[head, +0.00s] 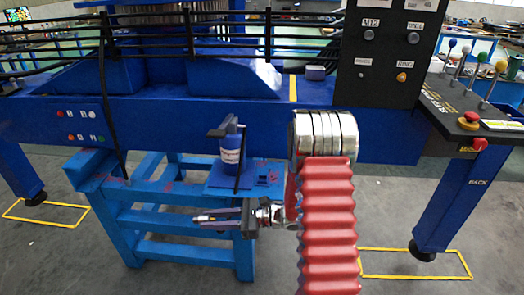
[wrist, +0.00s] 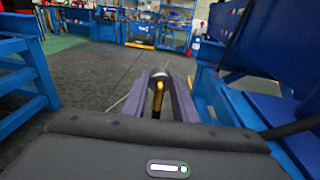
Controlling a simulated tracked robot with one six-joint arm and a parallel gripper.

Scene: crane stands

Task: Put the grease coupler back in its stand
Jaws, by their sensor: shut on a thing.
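My gripper (head: 207,217) points left in the head view, in front of the blue stand frame and below its small top plate. In the wrist view its two grey-purple fingers (wrist: 157,98) are shut on the grease coupler (wrist: 158,92), a slim piece with a brass-coloured body and a dark lower end. In the head view the coupler is mostly hidden by the fingers. The blue stand plate (head: 216,183) carries a blue canister (head: 231,158) with a white label and dark handle. A small dark fitting (head: 268,177) sits on the plate's right part; its shape is unclear.
A blue steel frame (head: 130,195) stands under the large blue beam (head: 170,125). A black hose (head: 112,110) hangs at left. A black control panel (head: 470,105) is at right. In the wrist view, open grey floor (wrist: 95,75) lies ahead, with blue frames on both sides.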

